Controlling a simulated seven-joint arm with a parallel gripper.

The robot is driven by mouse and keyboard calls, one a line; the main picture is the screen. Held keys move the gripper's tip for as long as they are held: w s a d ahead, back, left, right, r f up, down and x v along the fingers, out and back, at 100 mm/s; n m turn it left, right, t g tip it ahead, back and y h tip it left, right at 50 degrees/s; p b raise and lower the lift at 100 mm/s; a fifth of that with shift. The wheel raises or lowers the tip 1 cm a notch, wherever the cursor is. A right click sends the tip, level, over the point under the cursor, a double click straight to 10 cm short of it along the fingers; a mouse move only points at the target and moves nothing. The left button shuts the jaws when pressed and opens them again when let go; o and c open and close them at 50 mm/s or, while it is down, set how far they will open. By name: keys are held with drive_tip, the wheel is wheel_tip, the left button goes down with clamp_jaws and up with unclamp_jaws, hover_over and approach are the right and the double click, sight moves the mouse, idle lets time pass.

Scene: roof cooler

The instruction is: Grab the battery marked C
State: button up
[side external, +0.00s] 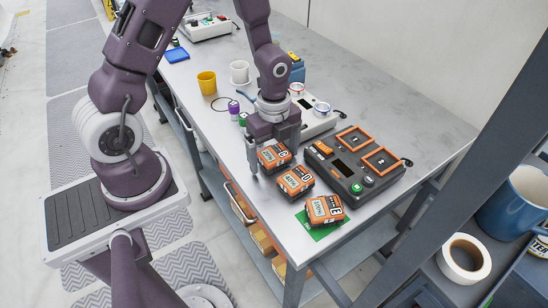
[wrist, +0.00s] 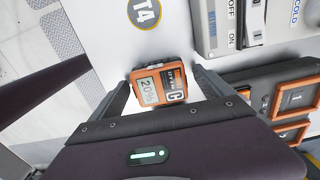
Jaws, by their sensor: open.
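The battery marked C (wrist: 163,84) is orange and dark, with a "20%" display, and lies on the table in the wrist view. In the side external view, the battery (side external: 274,157) is directly below my gripper (side external: 272,150). My gripper is open, with one finger on each side of the battery. Small gaps seem to show between the fingers and its sides in the wrist view; contact cannot be told. The fingers hide part of the battery in the side view.
A second battery (side external: 296,181) lies close beside it, and battery E (side external: 325,210) sits nearer the front on a green mat (side external: 322,232). A dark charger (side external: 345,185) with two orange-framed bays stands right. Cups (side external: 207,83) are behind.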

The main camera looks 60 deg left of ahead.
drive_tip(key=c, duration=1.9)
